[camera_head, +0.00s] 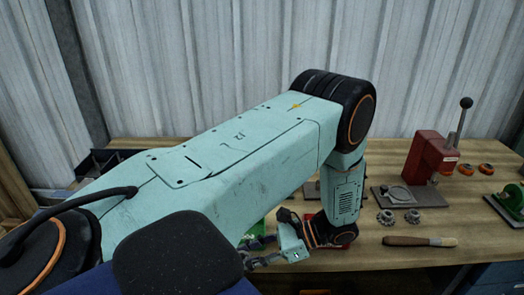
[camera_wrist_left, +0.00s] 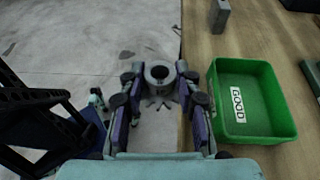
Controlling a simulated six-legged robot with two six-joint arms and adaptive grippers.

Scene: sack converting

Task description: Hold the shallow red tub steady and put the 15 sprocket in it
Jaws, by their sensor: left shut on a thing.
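My left gripper (camera_wrist_left: 158,85) is shut on a grey round part with a centre hole (camera_wrist_left: 158,72), perhaps a sprocket; no number is readable. In the left wrist view it is beside the table edge, left of a green tub. In the head view my left gripper (camera_head: 262,258) is low in the middle, partly cut off by my own body, and the held part is not clear there. Two small grey toothed parts (camera_head: 385,216) (camera_head: 412,216) lie on the table. My right gripper is not in view.
The green tub marked GOOD (camera_wrist_left: 254,66) stands near the table edge. A red lever press (camera_head: 427,157) stands at the back right, with orange rings (camera_head: 466,169) beside it. A wooden-handled tool (camera_head: 420,241) lies in front. A green fixture (camera_head: 510,201) is far right.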

